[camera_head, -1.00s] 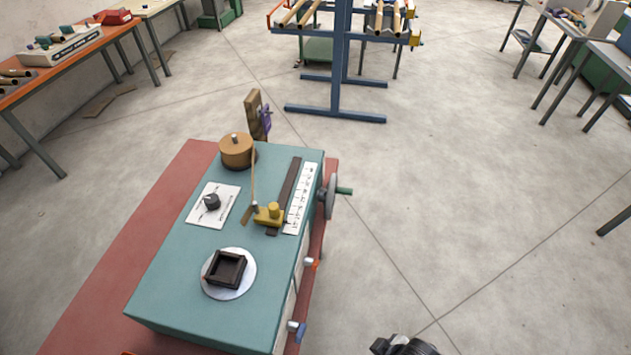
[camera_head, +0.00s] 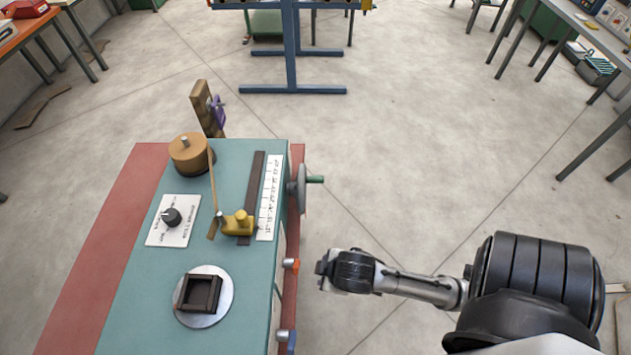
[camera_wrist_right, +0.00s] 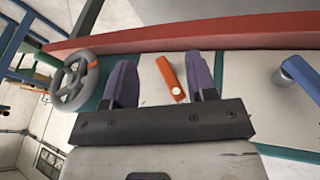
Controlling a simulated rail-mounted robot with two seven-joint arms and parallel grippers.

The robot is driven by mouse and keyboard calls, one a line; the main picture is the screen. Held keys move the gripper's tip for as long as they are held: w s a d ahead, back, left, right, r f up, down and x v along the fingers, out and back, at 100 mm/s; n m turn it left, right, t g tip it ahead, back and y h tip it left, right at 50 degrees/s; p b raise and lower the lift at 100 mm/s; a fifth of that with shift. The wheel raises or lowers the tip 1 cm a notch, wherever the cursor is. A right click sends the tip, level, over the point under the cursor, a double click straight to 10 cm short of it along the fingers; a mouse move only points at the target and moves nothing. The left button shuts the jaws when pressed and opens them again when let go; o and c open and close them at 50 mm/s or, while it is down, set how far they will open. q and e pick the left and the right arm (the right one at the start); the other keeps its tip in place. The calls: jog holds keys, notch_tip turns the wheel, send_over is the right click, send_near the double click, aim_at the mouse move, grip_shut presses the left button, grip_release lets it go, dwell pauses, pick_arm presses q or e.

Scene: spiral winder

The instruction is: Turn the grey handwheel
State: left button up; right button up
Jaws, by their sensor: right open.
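My left gripper is out of view.
The orange lever (camera_head: 291,264) and a blue-tipped lever (camera_head: 286,338) stick out from the winder's right side, near my right gripper. The floor (camera_head: 420,190) right of the winder is clear. A blue rack (camera_head: 292,60) stands behind.

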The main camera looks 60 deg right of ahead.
aim_at(318, 180)
jog(key=w+d+f+n+t, duration=0.15)
jog(key=d+f, duration=0.35)
jog(key=d, duration=0.8)
jog(key=w+d+f+t+b, duration=0.1)
jog(key=w+d+f+t, duration=0.15)
jog(key=d+f, duration=0.7)
jog(key=w+d+f+n+t, duration=0.1)
jog(key=w+d+f, duration=0.15)
jog(key=d, duration=1.35)
jog(key=a+r+t+y, duration=0.6)
jog(key=r+y, duration=0.4)
jog(key=r, duration=0.1)
jog(key=shift+n, duration=0.35)
jog(key=x, duration=1.3)
jog(key=shift+w+d+r, duration=0.1)
jog(key=shift+w+r, duration=0.1)
jog(key=shift+c, duration=0.4)
